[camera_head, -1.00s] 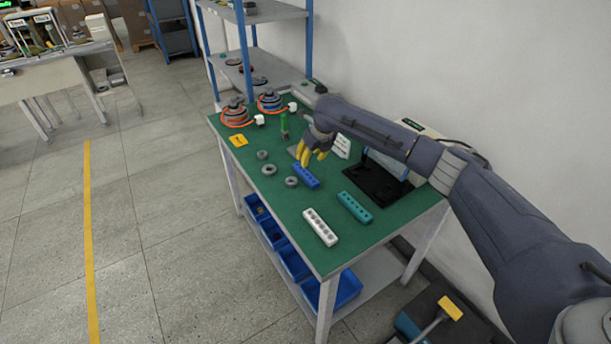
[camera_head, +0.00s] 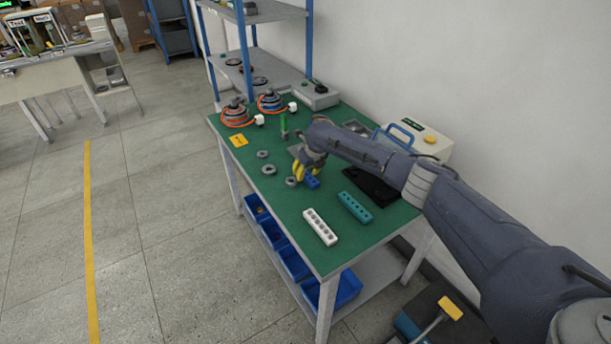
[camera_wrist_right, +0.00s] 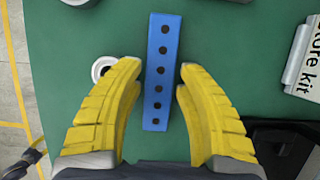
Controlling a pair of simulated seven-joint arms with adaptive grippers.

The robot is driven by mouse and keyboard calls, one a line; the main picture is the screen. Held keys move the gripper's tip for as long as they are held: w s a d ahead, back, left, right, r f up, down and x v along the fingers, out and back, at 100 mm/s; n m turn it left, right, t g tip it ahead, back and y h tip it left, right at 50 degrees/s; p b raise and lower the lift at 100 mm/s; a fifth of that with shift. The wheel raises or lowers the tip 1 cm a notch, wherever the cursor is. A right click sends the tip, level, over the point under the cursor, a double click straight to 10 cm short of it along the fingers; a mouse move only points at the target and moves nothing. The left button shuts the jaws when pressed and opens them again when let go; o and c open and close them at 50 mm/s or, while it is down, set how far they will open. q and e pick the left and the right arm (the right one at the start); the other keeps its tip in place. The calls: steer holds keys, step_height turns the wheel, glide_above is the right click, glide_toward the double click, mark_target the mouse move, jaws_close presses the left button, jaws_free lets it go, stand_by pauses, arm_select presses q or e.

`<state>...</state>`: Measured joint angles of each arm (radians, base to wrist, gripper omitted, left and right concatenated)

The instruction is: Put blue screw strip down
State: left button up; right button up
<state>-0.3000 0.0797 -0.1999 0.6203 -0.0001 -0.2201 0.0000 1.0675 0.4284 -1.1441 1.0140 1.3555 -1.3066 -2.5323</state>
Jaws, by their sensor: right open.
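The blue screw strip (camera_head: 313,182) lies on the green table top, partly hidden by my right gripper in the head view. In the right wrist view the blue strip (camera_wrist_right: 162,60) runs lengthwise between the two yellow fingers, with dark holes along it. My right gripper (camera_head: 302,172) is over the strip; its fingers (camera_wrist_right: 160,85) are spread, with green table showing on both sides of the strip. My left gripper is not in view.
A white strip (camera_head: 320,227) and a teal strip (camera_head: 355,207) lie nearer the table's front. Grey rings (camera_head: 268,170) lie left of the gripper. Two motors (camera_head: 235,114) stand at the back. A black tray (camera_head: 371,186) is to the right.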

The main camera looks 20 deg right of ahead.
steer(key=shift+w+f, duration=0.15)
steer(key=shift+f, duration=0.2)
steer(key=shift+o, duration=0.2)
jaws_close()
steer(key=shift+r, duration=0.15)
